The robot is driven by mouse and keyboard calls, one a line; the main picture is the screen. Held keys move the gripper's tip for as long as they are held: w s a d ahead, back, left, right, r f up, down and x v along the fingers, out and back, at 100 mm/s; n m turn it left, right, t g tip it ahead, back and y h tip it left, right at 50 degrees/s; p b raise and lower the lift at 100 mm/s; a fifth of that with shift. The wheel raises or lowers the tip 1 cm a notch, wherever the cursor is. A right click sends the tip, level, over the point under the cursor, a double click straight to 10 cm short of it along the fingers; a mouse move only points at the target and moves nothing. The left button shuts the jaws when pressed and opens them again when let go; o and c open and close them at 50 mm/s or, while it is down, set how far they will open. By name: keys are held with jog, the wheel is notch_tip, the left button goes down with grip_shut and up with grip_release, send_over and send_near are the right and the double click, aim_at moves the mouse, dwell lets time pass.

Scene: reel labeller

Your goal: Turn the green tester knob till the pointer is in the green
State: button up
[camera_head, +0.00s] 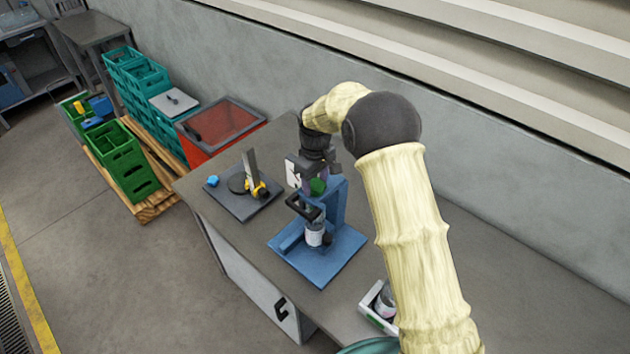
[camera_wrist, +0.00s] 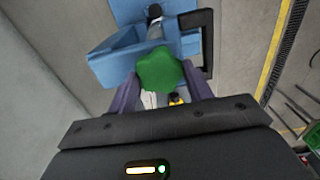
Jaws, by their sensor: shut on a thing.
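The green knob (camera_wrist: 160,70) sits on top of the blue tester (camera_wrist: 126,12) in the wrist view. My gripper (camera_wrist: 160,88) is shut on the knob, with one purple-grey finger on each side of it. In the head view the green knob (camera_head: 318,186) shows just under my gripper (camera_head: 314,178), on the blue tester stand (camera_head: 340,252). A bottle with a white label (camera_head: 315,234) stands upright in the stand. A white plate (camera_head: 292,173) shows at the tester's upper left. I cannot make out the pointer or a green zone in either view.
Left of the tester, a dark plate (camera_head: 226,201) carries an upright post with a yellow part; a blue knob (camera_head: 212,181) is beside it. A red-topped box (camera_head: 222,124) stands at the bench's far end. A white tray (camera_head: 370,308) lies at the front right. Crates stand on the floor.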

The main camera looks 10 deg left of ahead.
jog(key=shift+m, duration=0.3)
jog(key=m+b, duration=0.1)
jog(key=m, duration=0.2)
jog(key=shift+d+f+b, duration=0.1)
jog(key=shift+f+b, duration=0.05)
jog(key=shift+b, duration=0.2)
jog(key=m+b, duration=0.1)
jog(key=m, duration=0.4)
jog(key=shift+m, duration=0.4)
jog(key=m, duration=0.4)
jog(key=shift+s+m+b, duration=0.1)
jog(key=shift+m+b, duration=0.2)
jog(key=m, duration=0.4)
jog(key=shift+m, duration=0.4)
jog(key=o, duration=1)
